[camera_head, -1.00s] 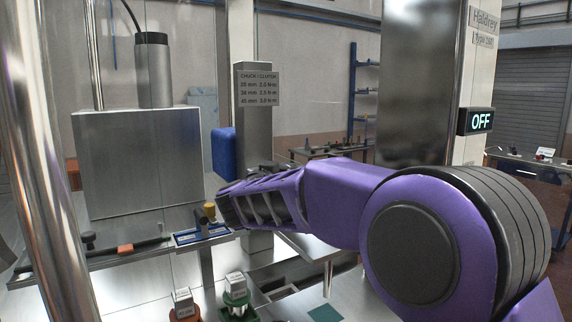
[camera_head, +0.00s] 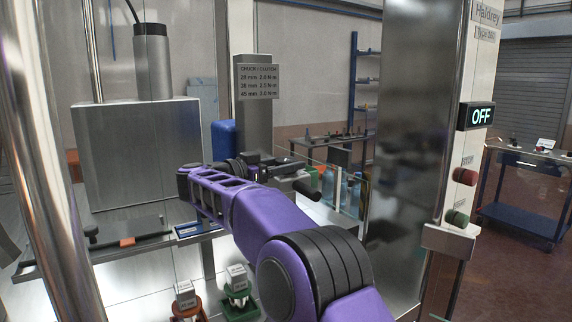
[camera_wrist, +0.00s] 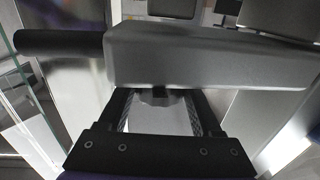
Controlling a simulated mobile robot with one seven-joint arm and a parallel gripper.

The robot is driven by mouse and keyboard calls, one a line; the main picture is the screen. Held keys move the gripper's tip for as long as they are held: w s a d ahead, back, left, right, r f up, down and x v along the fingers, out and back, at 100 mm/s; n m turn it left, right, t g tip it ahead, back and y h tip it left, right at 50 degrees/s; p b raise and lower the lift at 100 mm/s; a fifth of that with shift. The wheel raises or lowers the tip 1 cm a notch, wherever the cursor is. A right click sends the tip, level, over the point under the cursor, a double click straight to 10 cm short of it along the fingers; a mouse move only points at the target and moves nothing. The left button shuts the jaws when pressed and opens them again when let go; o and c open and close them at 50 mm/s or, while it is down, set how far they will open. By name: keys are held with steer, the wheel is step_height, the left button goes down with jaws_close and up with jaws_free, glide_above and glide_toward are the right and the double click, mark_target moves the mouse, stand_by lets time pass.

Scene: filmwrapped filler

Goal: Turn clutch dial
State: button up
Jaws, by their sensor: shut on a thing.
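My gripper (camera_wrist: 160,105) has a dark round part (camera_wrist: 158,97) between its fingers, under a thick grey bar. This part looks like the clutch dial, but the bar hides most of it and no markings can be read. A black cylindrical handle (camera_wrist: 60,42) sticks out from the bar's left end. In the head view my gripper is at the dark cluster in front of the grey post, and its fingers cannot be made out. The black handle (camera_head: 307,190) shows there to the right. A chuck and clutch chart (camera_head: 259,82) on the post lists sizes with torque values.
Small blocks stand on an orange base (camera_head: 186,312) and a green base (camera_head: 240,308) below my arm. A blue tray (camera_head: 200,229) lies on the left ledge.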

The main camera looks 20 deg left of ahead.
steer(key=shift+h, duration=0.3)
steer(key=o, duration=1.4)
steer(key=v, duration=1.2)
steer(key=shift+r, duration=0.2)
